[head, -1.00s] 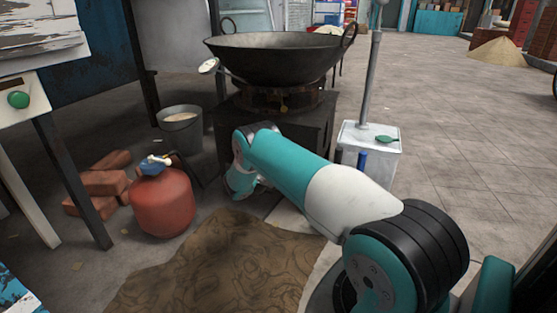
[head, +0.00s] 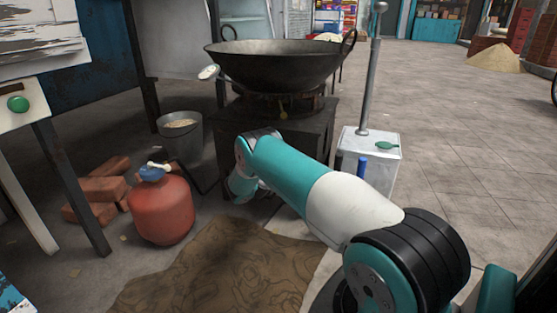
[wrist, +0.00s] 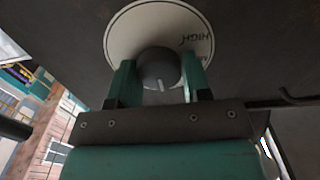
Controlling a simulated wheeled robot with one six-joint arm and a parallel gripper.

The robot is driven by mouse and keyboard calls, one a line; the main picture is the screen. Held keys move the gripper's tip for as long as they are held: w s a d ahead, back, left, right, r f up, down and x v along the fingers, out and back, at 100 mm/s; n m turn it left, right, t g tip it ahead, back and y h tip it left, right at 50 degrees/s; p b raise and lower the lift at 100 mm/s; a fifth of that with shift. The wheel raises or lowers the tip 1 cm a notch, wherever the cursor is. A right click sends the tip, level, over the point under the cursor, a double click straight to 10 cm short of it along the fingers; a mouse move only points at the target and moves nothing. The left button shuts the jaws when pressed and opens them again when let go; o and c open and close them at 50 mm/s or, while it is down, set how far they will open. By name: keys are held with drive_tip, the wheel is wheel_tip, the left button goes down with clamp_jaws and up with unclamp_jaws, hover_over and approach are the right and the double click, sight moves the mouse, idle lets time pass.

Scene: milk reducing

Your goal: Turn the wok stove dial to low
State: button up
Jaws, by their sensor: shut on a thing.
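The wok stove (head: 318,133) stands at the centre of the head view with a large dark wok (head: 280,62) on top. My arm reaches to the stove's front, and my gripper is hidden there behind my own arm links. In the wrist view the dial (wrist: 159,69) is a dark round knob with a light pointer mark, on a white round plate (wrist: 140,20). "HIGH" is readable on the plate's right part; the low mark cannot be made out. My gripper (wrist: 158,82) is shut on the dial, with one teal finger on each side. The pointer mark faces down in the picture.
A red gas cylinder (head: 162,208), a bucket (head: 181,136) and bricks (head: 103,192) stand left of the stove. A white box with a post (head: 371,150) stands at its right. A brown mat (head: 215,270) lies in front. The floor at the far right is open.

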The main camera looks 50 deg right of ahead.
drive_tip(key=shift+f+n, duration=0.15)
drive_tip(key=shift+n, duration=3.35)
drive_tip(key=o, duration=0.9)
drive_tip(key=shift+a, duration=0.1)
